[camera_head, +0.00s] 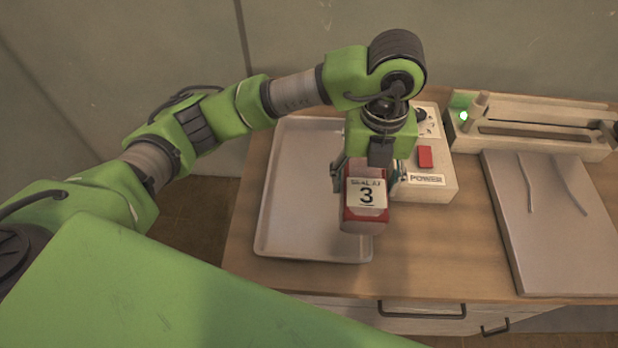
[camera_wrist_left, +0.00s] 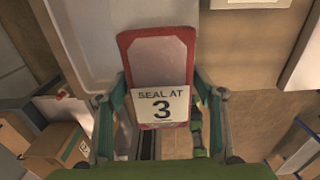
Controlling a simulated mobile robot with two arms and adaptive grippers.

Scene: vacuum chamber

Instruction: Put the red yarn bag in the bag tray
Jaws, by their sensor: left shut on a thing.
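The red yarn bag (camera_head: 364,199) hangs in my left gripper (camera_head: 368,178). It is a red-edged bag with a pale front and a label reading "SEAL AT 3". In the left wrist view the bag (camera_wrist_left: 158,62) sits between the two fingers of my left gripper (camera_wrist_left: 160,105), which is shut on it. The bag tray (camera_head: 290,236), a pale shallow tray, lies on the table to the left. The bag is over the tray's right edge in the head view; its exact height above it is hard to tell. My right gripper is not in view.
A white power box (camera_head: 437,178) with a red switch stands just right of the bag. A long sealer (camera_head: 530,125) with a lit green lamp is at the back right. A grey board (camera_head: 550,225) with two thin strips lies at right. Drawers (camera_head: 420,312) are below the wooden tabletop.

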